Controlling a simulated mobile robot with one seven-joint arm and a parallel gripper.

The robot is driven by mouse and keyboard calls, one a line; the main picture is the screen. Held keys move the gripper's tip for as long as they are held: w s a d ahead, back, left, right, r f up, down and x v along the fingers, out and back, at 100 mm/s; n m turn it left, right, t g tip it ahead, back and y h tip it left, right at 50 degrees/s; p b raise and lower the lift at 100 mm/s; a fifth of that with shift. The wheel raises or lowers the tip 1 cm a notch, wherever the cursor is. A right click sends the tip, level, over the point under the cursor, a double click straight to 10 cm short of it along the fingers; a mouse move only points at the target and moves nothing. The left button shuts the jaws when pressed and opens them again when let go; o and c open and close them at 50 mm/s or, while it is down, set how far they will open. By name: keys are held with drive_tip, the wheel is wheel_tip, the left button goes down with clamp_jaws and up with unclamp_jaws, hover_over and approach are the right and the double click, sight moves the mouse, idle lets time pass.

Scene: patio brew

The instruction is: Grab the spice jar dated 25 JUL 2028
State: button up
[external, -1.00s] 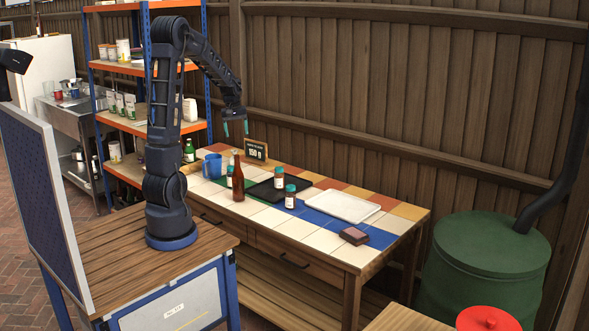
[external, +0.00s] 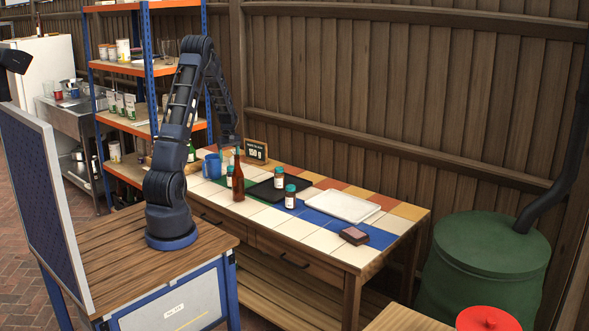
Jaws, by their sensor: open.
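Three small dark jars with teal lids and pale labels stand on the tiled table (external: 263,216). One jar (external: 279,178) is by the black tray, one jar (external: 290,197) is nearer the front, and one jar (external: 229,176) is at the left beside the brown bottle. The dates on their labels are too small to read. My gripper (external: 229,157) is open, pointing down above the left part of the table, close to the left jar and the bottle's neck. Its fingertips are small and partly hard to make out. I see nothing held in it.
The brown bottle (external: 238,182) stands tall right of the left jar. A blue mug (external: 212,166), black tray (external: 262,190), sign (external: 256,151), white tray (external: 343,206) and dark reddish block (external: 354,236) are on the table. The front tiles are largely clear.

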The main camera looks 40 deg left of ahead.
sight(230, 167)
wheel_tip(230, 167, down, 4)
drive_tip(key=shift+f, duration=0.15)
drive_tip(key=shift+w+f, duration=0.15)
drive_tip(key=shift+f, duration=1.15)
drive_tip(key=shift+w+f, duration=0.15)
drive_tip(key=shift+f, duration=1.15)
drive_tip(key=shift+c, duration=0.2)
drive_tip(key=c, duration=1.1)
